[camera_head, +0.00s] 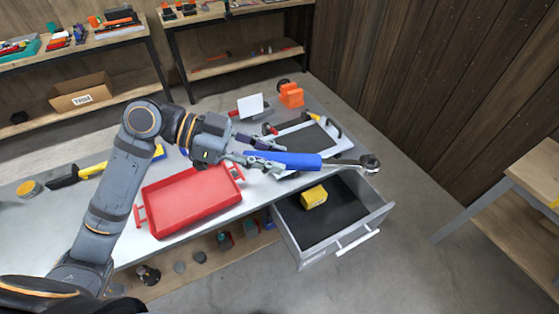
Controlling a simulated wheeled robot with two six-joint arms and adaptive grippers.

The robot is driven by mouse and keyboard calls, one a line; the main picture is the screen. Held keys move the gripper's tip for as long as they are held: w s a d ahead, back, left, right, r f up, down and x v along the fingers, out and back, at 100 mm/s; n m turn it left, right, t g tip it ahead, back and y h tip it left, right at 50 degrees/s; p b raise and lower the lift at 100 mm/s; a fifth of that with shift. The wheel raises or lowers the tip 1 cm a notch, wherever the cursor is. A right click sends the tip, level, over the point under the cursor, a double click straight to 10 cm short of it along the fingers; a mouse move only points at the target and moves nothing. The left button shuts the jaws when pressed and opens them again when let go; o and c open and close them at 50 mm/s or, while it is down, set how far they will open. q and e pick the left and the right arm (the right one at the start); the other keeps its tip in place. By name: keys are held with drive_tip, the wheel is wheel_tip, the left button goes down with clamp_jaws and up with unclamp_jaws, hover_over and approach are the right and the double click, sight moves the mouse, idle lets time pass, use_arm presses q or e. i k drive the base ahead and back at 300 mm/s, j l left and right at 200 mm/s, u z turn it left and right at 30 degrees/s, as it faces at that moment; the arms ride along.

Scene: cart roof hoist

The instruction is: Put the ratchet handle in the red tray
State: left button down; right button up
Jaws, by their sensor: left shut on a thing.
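The ratchet handle (305,162) has a blue grip and a round metal head. My left gripper (275,157) is shut on the end of its blue grip. The handle is held roughly level, with its head pointing right, above the back edge of the open drawer. The red tray (186,204) lies on the workbench to the left of the held handle. It has a handle at each end, and its visible floor is empty. My right gripper is not in view.
The grey drawer (300,247) is pulled out at the front and holds a yellow block (313,197). A dark-topped board (310,138), an orange device (291,95) and a white card (250,106) stand behind.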

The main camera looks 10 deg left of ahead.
sight(200, 194)
drive_tip(key=l+u, duration=0.2)
drive_tip(key=u, duration=0.15)
drive_tip(key=l+u, duration=0.25)
drive_tip(key=u, duration=0.15)
drive_tip(key=l+u, duration=0.45)
drive_tip(key=l, duration=0.35)
drive_tip(key=k+l, duration=0.1)
drive_tip(key=l, duration=0.3)
drive_tip(key=k+l+u, duration=0.15)
drive_tip(key=l, duration=0.75)
drive_tip(key=k+u, duration=0.05)
